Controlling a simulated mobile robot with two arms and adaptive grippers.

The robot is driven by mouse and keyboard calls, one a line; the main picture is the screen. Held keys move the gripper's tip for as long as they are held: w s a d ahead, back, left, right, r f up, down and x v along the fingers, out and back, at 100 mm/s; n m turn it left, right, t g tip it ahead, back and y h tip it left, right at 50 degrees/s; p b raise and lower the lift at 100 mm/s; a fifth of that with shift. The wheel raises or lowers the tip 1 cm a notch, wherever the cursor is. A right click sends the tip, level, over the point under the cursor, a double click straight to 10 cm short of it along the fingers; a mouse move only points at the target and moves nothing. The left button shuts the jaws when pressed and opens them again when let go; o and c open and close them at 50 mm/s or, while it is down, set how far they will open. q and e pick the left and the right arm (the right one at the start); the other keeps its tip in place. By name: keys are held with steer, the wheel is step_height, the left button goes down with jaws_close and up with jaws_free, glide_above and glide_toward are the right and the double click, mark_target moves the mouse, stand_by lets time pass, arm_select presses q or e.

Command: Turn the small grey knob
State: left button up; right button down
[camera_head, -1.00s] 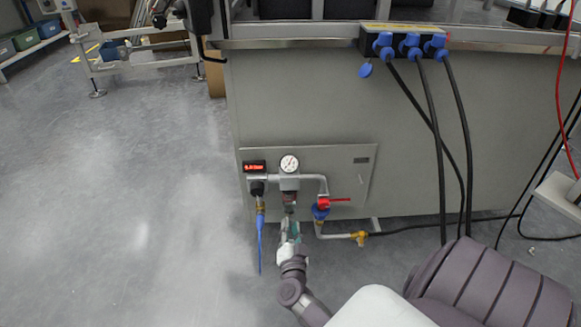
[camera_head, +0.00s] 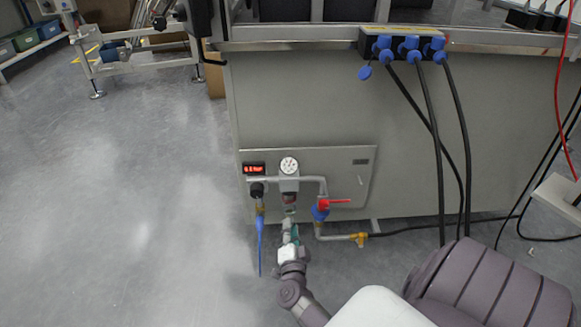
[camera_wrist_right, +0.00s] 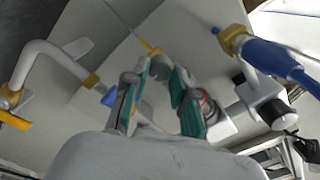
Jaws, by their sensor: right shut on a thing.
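The small grey knob (camera_wrist_right: 161,68) sits between the fingertips of my right gripper (camera_wrist_right: 158,72) in the right wrist view. The teal-padded fingers are shut on it. In the head view my right gripper (camera_head: 290,230) comes from below, under the regulator (camera_head: 289,188) with its round white gauge (camera_head: 289,165). There the fingers largely hide the knob. A small red-lit display (camera_head: 254,169) is left of the gauge; its digits are too small to read surely. My left gripper is not in view.
A red-handled valve (camera_head: 322,205) stands close on the right and a blue hose (camera_head: 260,240) hangs close on the left. Black cables (camera_head: 445,150) hang down the grey cabinet (camera_head: 300,110). The floor (camera_head: 140,220) to the left is clear.

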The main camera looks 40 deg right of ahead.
steer(key=c, duration=0.9)
jaws_free()
steer(key=shift+c, duration=0.2)
